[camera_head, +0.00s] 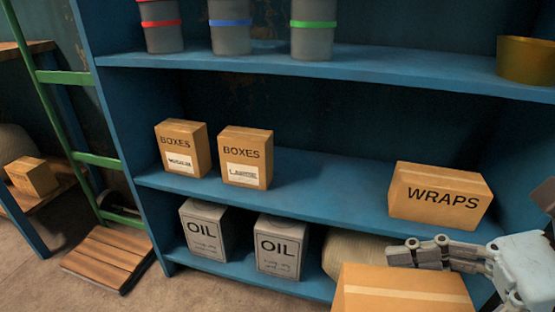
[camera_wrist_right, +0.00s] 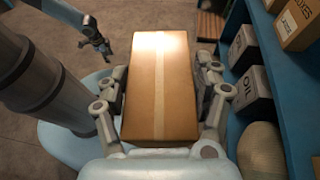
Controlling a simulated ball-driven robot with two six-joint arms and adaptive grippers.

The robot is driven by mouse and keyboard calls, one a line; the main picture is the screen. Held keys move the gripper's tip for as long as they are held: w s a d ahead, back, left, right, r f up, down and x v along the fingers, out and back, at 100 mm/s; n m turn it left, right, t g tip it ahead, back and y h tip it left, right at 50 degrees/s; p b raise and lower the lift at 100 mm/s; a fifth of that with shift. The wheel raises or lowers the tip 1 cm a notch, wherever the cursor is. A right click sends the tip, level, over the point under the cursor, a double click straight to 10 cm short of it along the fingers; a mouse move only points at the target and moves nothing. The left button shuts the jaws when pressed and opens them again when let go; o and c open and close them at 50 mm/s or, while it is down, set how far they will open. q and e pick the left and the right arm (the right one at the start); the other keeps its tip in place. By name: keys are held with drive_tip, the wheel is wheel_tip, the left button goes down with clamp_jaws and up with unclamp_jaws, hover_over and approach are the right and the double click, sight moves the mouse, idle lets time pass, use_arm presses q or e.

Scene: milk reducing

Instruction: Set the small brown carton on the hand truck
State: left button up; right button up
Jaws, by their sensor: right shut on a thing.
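The small brown carton (camera_head: 400,292) with a pale tape strip is at the bottom right of the head view, in front of the shelf. My right gripper (camera_head: 395,254) is shut on it. In the right wrist view the carton (camera_wrist_right: 160,95) sits between the two fingers of the right gripper (camera_wrist_right: 165,85). The hand truck (camera_head: 108,258) stands on the floor at the left, with a green frame and an empty wooden slatted base. My left gripper (camera_wrist_right: 97,45) shows small in the right wrist view, its fingers apart and empty.
A blue shelf unit (camera_head: 300,182) fills the middle and right. It holds two BOXES cartons (camera_head: 245,158), a WRAPS carton (camera_head: 440,195), OIL cans (camera_head: 280,247) and a sack (camera_head: 350,255). A table (camera_head: 60,180) with another carton (camera_head: 32,177) is at far left.

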drive_tip(key=shift+m+t+h, duration=0.3)
drive_tip(key=shift+m+t, duration=0.4)
drive_tip(key=shift+t, duration=0.2)
drive_tip(key=w+d+r, duration=0.2)
drive_tip(key=r, duration=0.1)
drive_tip(key=w+d+r, duration=0.2)
drive_tip(key=w+r, duration=0.1)
drive_tip(key=w+d+r, duration=0.2)
drive_tip(key=w, duration=0.1)
drive_tip(key=shift+d+r, duration=0.15)
drive_tip(key=shift+r, duration=0.25)
use_arm(q)
drive_tip(key=s+d+r+p, duration=0.1)
drive_tip(key=s+r+p, duration=0.5)
drive_tip(key=p, duration=0.6)
drive_tip(key=shift+s+d+r, duration=0.15)
drive_tip(key=shift+s+d, duration=0.05)
drive_tip(key=shift+s, duration=0.6)
use_arm(e)
drive_tip(key=w+r+m+t, duration=0.1)
drive_tip(key=r, duration=0.4)
drive_tip(key=w+r+m+t+h, duration=0.1)
drive_tip(key=w+r+t, duration=0.1)
drive_tip(key=r, duration=0.4)
drive_tip(key=w+r+m+t, duration=0.1)
drive_tip(key=r+m, duration=0.1)
drive_tip(key=r, duration=0.3)
drive_tip(key=shift+w+r+h, duration=0.15)
drive_tip(key=shift+r+h, duration=0.05)
drive_tip(key=shift+h, duration=0.2)
